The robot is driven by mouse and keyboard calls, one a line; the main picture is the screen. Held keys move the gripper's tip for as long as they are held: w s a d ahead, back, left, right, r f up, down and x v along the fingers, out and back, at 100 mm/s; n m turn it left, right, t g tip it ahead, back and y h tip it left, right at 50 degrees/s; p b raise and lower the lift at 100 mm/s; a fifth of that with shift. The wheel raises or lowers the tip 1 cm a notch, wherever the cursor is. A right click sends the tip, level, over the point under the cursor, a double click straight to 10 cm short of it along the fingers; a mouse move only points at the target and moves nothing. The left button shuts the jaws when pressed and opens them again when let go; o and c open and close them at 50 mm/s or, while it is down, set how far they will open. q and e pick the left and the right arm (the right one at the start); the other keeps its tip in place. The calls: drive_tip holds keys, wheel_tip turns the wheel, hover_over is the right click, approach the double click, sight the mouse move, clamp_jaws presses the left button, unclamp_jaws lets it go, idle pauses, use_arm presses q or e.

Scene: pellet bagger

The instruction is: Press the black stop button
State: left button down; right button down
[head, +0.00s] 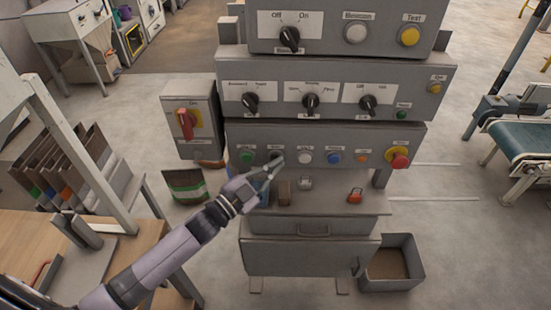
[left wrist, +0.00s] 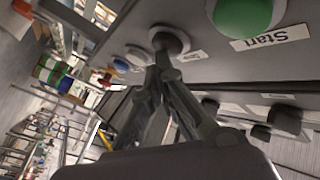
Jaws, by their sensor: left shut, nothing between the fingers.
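My left gripper (head: 278,162) is shut and empty, with its fingertips at the row of buttons on the lower control panel (head: 418,140). In the left wrist view its closed fingertips (left wrist: 163,48) overlap a dark button in a pale round collar (left wrist: 182,38), next to the green button marked Start (left wrist: 245,12). I cannot tell whether the tips touch it or how far it is pressed. The small label beside it is unreadable. In the head view the fingertips cover most of that button, between the green button (head: 246,156) and the white button (head: 305,157). My right gripper is not in view.
To the right on the row are a blue button (head: 334,157), an orange one (head: 362,157) and a red emergency knob (head: 399,161). Black selector knobs (head: 310,101) sit above. A ledge (head: 330,205) with small items juts out below.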

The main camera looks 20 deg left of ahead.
use_arm(q)
drive_tip(key=shift+s+d, duration=0.2)
drive_tip(key=shift+s, duration=0.4)
drive_tip(key=s+d+p, duration=0.1)
drive_tip(key=s+p, duration=0.1)
drive_tip(key=s, duration=0.3)
drive_tip(key=shift+s+d, duration=0.3)
drive_tip(key=shift+s, duration=0.1)
